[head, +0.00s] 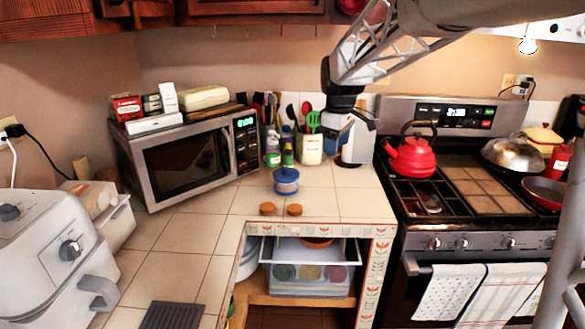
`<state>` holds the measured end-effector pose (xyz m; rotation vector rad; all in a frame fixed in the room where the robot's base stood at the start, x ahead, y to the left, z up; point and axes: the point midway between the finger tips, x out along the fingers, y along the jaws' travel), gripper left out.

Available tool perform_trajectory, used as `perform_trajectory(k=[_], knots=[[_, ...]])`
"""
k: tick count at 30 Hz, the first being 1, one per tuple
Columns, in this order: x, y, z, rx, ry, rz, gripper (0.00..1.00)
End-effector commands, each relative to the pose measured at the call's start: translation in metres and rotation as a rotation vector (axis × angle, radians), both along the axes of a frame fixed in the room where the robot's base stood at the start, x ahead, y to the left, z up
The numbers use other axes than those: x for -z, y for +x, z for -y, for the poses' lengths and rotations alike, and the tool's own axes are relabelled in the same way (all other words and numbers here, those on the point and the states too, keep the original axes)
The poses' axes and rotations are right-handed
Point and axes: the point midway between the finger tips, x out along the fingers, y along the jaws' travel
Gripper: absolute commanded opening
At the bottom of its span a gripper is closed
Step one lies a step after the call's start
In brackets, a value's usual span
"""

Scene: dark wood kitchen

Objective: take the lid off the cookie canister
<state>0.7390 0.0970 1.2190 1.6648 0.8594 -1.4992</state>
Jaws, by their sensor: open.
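The cookie canister (286,187) is a small clear-and-blue jar standing upright on the tiled counter, near its inner corner. Its blue lid (286,174) sits on top. Two round brown cookies (267,209) lie on the counter just in front of it. My gripper (345,140) hangs from the arm at upper right, above and to the right of the canister, clear of it. It is open, and I see nothing held; its fingertips are hard to separate from the white object behind.
A microwave (190,160) stands left of the canister. Bottles (273,152) and a utensil crock (312,150) stand behind it. A stove with a red kettle (411,157) is to the right.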

Motion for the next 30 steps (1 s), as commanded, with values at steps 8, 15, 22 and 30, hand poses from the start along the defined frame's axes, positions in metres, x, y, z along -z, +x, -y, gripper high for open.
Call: perform_trajectory(k=[8,15,22,30], knots=[[0.017,0.065,-0.027,-0.158,-0.014,-0.019,0.63],[0.036,0.117,-0.052,-0.296,-0.025,-0.035,0.63],[0.060,0.165,-0.077,-0.428,-0.034,-0.050,0.63],[0.094,0.218,-0.107,-0.584,-0.041,-0.068,0.63]])
